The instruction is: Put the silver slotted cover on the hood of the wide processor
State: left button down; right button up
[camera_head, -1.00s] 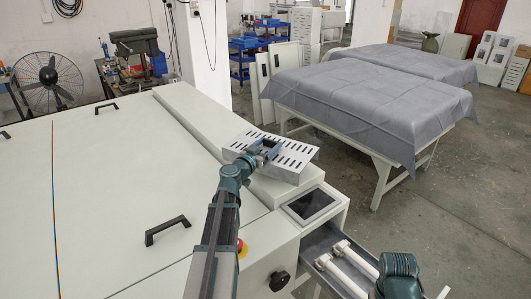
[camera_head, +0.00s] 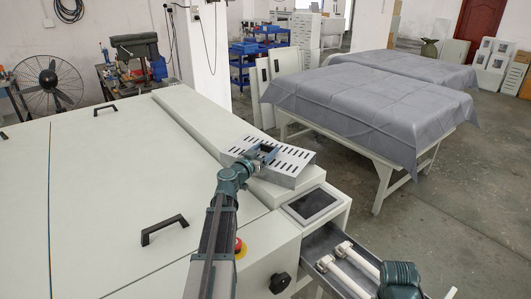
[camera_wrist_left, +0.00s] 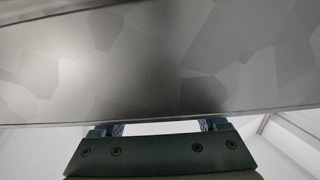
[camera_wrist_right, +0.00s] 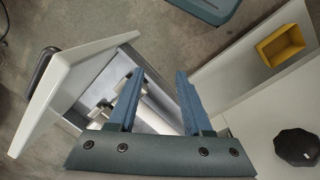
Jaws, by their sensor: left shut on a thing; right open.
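The silver slotted cover (camera_head: 287,171) is a bright box-like sheet with rows of dark slots on top. It lies over the right end of the hood (camera_head: 185,125), the long raised white section of the wide processor (camera_head: 110,190). I cannot tell whether it touches the hood. My left gripper (camera_head: 267,152) is shut on the cover. In the left wrist view, the cover's grey face (camera_wrist_left: 150,65) fills the upper part, beyond the fingers (camera_wrist_left: 160,127). My right gripper (camera_wrist_right: 160,78) is open and empty in the right wrist view, above an open drawer (camera_wrist_right: 97,75).
A touchscreen panel (camera_head: 314,205) is on the processor just below the cover. The open drawer holds white rollers (camera_head: 345,262) at lower right. A black handle (camera_head: 165,229) and a red button (camera_head: 238,245) are near my left arm. Cloth-covered tables (camera_head: 365,90) stand beyond an open floor.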

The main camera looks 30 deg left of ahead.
pick_arm(q)
jog(key=shift+f, duration=0.1)
jog(key=shift+c, duration=1.9)
grip_release()
jog(key=shift+f, duration=0.1)
jog(key=o, duration=0.4)
jog(key=shift+r, duration=0.2)
jog(key=s, duration=1.2)
